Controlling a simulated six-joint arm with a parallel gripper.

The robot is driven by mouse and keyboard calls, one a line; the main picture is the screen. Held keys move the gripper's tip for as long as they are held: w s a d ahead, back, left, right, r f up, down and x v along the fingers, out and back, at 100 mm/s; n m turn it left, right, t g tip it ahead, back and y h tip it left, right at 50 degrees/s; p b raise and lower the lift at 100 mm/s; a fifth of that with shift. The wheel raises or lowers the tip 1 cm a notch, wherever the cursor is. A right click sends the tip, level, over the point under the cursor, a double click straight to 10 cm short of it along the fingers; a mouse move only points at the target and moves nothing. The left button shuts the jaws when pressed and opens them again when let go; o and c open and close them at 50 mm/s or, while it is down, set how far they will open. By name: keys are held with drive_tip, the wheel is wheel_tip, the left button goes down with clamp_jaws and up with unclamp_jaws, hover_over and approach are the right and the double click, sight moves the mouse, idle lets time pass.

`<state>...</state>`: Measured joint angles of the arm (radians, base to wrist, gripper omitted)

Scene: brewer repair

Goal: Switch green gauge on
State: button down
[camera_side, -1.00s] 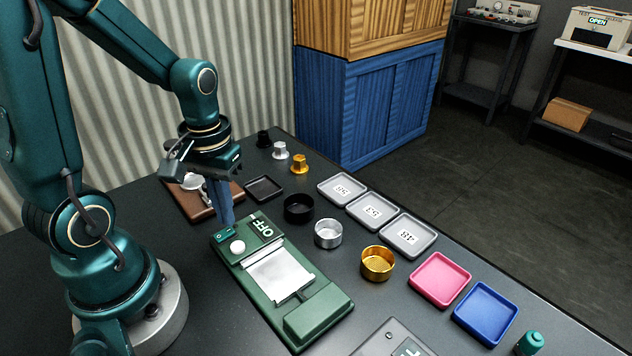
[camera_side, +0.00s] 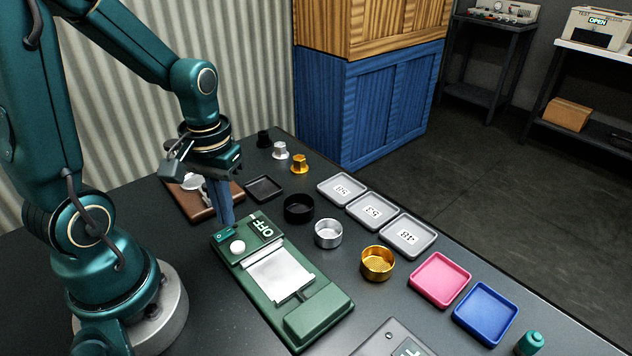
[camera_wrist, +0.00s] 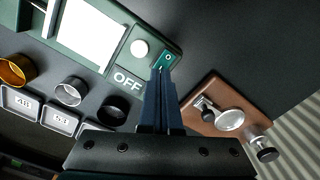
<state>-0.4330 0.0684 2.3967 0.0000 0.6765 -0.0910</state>
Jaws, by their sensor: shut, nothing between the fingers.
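The green gauge (camera_side: 281,280) lies flat on the dark table, with a silver plate in its middle and a white round knob (camera_side: 237,246). Its display (camera_side: 263,227) reads OFF, and OFF also shows in the wrist view (camera_wrist: 127,80). A small teal rocker switch (camera_wrist: 166,60) marked with a circle sits at the gauge's corner beside the knob. My gripper (camera_side: 227,225) is shut and empty, pointing down. Its fingertips (camera_wrist: 160,71) are at the near end of the switch. I cannot tell whether they touch it.
A brown board (camera_side: 200,201) with a metal part lies behind my gripper. Black, silver and gold baskets (camera_side: 378,263) stand right of the gauge. Grey numbered trays (camera_side: 408,237), a pink tray (camera_side: 440,279) and a blue tray (camera_side: 485,313) line the table's right side.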

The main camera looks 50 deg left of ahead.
sight(232, 230)
drive_tip(key=shift+f, duration=0.9)
idle(0.7)
drive_tip(key=shift+r, duration=3.55)
drive_tip(key=s+d+r+m+t, duration=0.2)
drive_tip(key=d+r+m+t, duration=0.3)
drive_tip(key=d, duration=0.3)
drive_tip(key=shift+r+m+t, duration=0.2)
drive_tip(key=shift+m+t, duration=0.1)
drive_tip(key=shift+m, duration=0.2)
